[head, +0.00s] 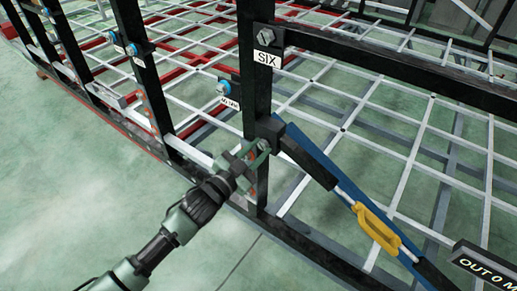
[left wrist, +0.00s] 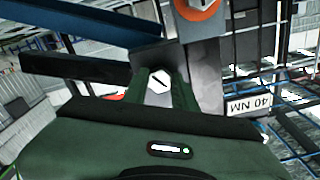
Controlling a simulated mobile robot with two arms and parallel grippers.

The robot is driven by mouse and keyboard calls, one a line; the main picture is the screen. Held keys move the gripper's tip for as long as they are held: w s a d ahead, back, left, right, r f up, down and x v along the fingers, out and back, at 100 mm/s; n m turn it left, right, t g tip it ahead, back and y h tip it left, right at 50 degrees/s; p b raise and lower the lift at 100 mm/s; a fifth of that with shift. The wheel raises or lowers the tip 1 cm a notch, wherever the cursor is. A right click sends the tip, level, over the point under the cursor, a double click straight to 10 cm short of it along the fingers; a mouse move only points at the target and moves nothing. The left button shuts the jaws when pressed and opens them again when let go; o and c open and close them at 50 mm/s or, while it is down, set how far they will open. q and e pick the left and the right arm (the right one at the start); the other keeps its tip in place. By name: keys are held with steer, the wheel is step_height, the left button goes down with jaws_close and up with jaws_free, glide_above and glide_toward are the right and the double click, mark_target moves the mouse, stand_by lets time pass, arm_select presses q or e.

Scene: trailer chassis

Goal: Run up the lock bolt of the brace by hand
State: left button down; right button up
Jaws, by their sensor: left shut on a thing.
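The brace runs from a black bracket (head: 270,130) on the black upright post down to the right, as a dark bar (head: 308,162) with a silver rod and a yellow grip (head: 376,228). My left gripper (head: 257,152) is at the bracket, beside the post. In the left wrist view its two green fingers (left wrist: 160,88) are shut on the lock bolt (left wrist: 158,79), whose pale head carries a dark slot or line. The bolt's shank is hidden. In the head view the fingers hide most of the bolt. My right gripper is in neither view.
A blue-ended part (head: 222,87) with a small tag sticks out left. White grid bars fill the chassis. The green floor (head: 60,200) at left is clear.

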arm_select(q)
steer(key=shift+s+f+m, duration=0.1)
steer(key=shift+f+m, duration=0.25)
steer(key=shift+m, duration=0.25)
steer(key=c, duration=1.4)
jaws_free()
steer(key=shift+o, duration=1.4)
steer(key=shift+s+a+r, duration=0.1)
steer(key=shift+r, duration=0.2)
steer(key=b+v, duration=0.1)
steer(key=v, duration=0.7)
